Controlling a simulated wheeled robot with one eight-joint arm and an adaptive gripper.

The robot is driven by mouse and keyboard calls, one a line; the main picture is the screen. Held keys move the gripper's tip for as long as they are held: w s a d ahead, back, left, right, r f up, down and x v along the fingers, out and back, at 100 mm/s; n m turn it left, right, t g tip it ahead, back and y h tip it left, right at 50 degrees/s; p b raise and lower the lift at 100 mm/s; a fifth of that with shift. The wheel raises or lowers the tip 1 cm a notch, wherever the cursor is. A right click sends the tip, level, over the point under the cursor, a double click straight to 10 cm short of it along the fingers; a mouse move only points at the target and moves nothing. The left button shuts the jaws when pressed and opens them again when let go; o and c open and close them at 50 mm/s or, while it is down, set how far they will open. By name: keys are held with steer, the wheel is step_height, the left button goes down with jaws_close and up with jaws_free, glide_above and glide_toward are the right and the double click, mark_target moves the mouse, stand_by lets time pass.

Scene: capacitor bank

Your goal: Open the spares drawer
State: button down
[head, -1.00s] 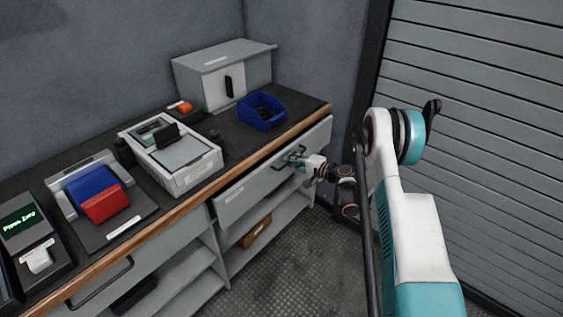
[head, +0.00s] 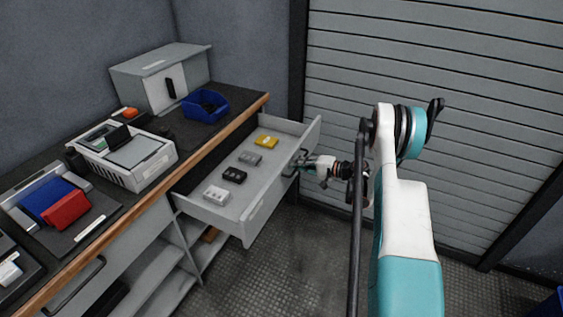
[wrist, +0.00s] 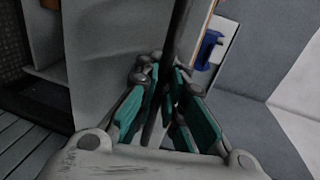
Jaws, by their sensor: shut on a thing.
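The spares drawer (head: 228,205) is a light grey drawer under the right end of the bench, and it stands well pulled out. Inside it lie a white block (head: 216,195), a black block (head: 234,175), a grey block (head: 250,158) and a yellow block (head: 267,141). My gripper (head: 303,164) is at the drawer's front and is shut on its dark bar handle (head: 294,161). In the wrist view the teal finger pads (wrist: 168,112) close around the dark bar. The exact grip is partly hidden by the fingers.
The bench top holds a blue bin (head: 206,108), a grey cabinet (head: 165,80), a white device (head: 125,155) and a red and blue unit (head: 60,205). A second drawer handle (head: 80,283) is at lower left. Open floor (head: 300,260) lies before the drawer; a slatted shutter (head: 430,90) stands behind.

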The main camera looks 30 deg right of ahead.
steer(key=shift+f+v, duration=0.2)
steer(key=shift+v, duration=0.7)
steer(key=shift+f+v, duration=0.2)
steer(key=shift+v, duration=0.75)
steer(key=shift+f+v, duration=0.2)
steer(key=shift+v, duration=0.7)
steer(key=shift+s+r, duration=0.1)
steer(key=shift+s, duration=0.05)
steer(key=c, duration=2)
jaws_free()
steer(key=shift+d, duration=0.1)
steer(key=v, duration=1.2)
